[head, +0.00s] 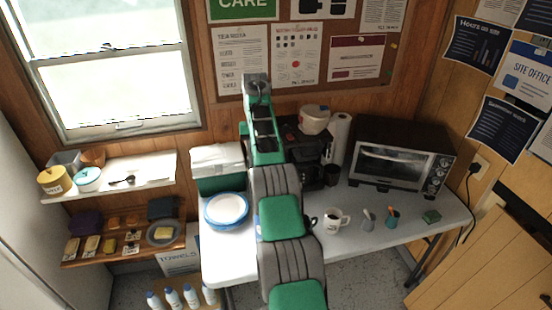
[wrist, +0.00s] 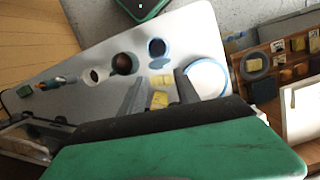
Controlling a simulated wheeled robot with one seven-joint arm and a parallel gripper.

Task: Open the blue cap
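In the wrist view a round container with a blue rim (wrist: 157,47) stands near the table's edge. Its inside looks dark, and a blue disc (wrist: 160,63) shows right beside it; I cannot tell whether this is its cap or whether they are joined. My gripper (wrist: 160,80) has its two grey fingers apart, short of the container and not touching it. Small yellow patches (wrist: 159,100) show between the fingers, too blurred to name. In the head view my arm hides the container and the gripper. White bottles with blue caps (head: 172,296) stand low at the left.
Blue-rimmed plates (head: 228,209) lie left of my arm, with a green cooler (head: 218,180) behind. A white mug (head: 332,224), small cups (head: 391,219) and a green block (head: 431,216) stand to the right. A toaster oven (head: 398,163) and coffee maker (head: 305,150) line the wall.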

